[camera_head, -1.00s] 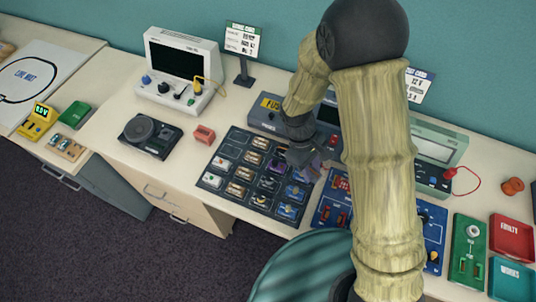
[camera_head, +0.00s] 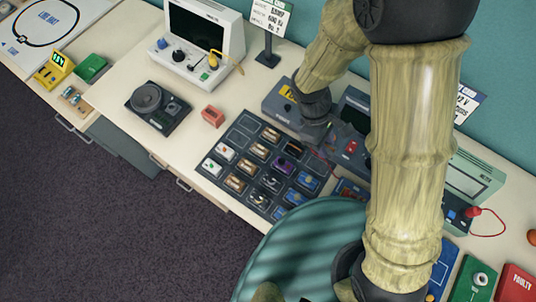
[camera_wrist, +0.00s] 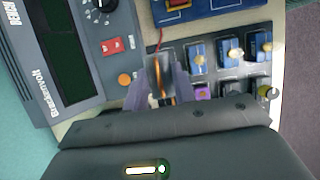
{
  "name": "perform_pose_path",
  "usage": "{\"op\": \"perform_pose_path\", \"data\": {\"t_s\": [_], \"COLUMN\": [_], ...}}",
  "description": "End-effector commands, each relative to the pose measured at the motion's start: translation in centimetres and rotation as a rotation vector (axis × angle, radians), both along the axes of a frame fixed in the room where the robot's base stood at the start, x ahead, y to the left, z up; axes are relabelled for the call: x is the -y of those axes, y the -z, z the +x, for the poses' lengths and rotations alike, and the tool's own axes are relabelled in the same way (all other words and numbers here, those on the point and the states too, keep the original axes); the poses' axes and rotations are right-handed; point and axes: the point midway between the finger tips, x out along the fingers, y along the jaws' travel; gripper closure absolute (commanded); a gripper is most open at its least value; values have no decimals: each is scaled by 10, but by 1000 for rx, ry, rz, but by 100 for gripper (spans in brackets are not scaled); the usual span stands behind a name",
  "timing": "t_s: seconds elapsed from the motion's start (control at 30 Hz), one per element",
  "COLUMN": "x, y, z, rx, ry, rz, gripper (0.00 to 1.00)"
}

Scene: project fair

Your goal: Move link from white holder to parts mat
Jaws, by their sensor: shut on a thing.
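My gripper (camera_wrist: 161,92) is shut on a small thin piece, the link (camera_wrist: 162,72), which shows as a dark and orange sliver between the two grey-purple fingers in the wrist view. In the head view my gripper is low over the far right corner of the parts mat, and the link cannot be made out there. The parts mat (camera_head: 222,179) is a dark board of squares holding several small parts. I cannot tell whether the link touches the mat. I cannot pick out the white holder with certainty.
A grey bench instrument (camera_wrist: 68,60) stands close beside my gripper. A thin orange-red wire (camera_wrist: 158,33) runs near the fingers. A small red block (camera_head: 213,116), a black speaker unit (camera_head: 158,105) and a white scope (camera_head: 202,45) stand left of and behind the mat.

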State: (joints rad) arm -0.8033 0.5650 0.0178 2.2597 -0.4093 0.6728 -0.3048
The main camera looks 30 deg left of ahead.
Motion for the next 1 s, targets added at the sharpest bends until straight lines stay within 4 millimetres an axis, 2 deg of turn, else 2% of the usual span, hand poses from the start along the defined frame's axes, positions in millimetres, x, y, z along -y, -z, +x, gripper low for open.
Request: {"op": "perform_pose_path", "data": {"t_s": [0.37,0.47,0.73,1.0], "x": [0,0,-1,-1], "y": [2,11,51,59], "z": [0,0,-1,0], "rx": [-1,-2,-2,1], "ry": [1,0,-2,-1], "rz": [-1,-2,-3,1], "gripper": [96,96,96,96]}}
